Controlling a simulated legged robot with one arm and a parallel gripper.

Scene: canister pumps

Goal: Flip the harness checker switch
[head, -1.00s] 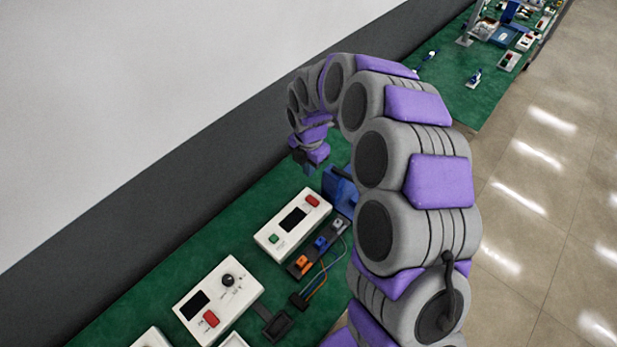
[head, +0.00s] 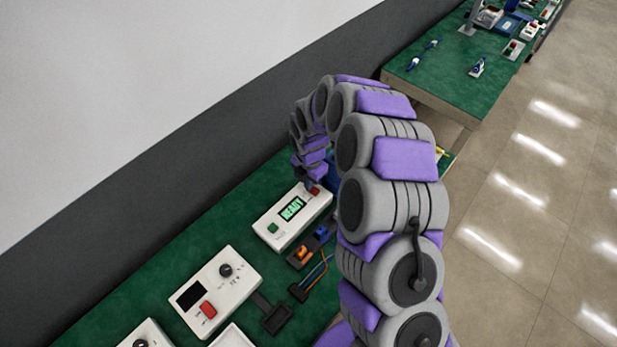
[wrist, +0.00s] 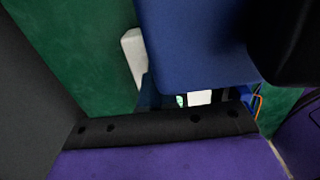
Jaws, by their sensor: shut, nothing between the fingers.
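The harness checker is a white box (head: 290,222) on the green bench, with a green button (head: 273,228) and a display (head: 292,209) lit green that seems to read READY. Its red switch (head: 314,191) is at the box's far right corner, partly hidden by my gripper (head: 311,184). My gripper is shut and empty, pointing down at the switch; it looks to be touching or just above it, I cannot tell which. The wrist view shows part of the white box and the lit display (wrist: 181,100), mostly blocked by a blue thing (wrist: 195,45).
Orange and blue connectors (head: 303,252) with wires lie at the checker's right. Another white box (head: 216,290) with a knob and red switch stands nearer. A grey wall runs behind the bench. A second green bench (head: 450,75) stands farther off.

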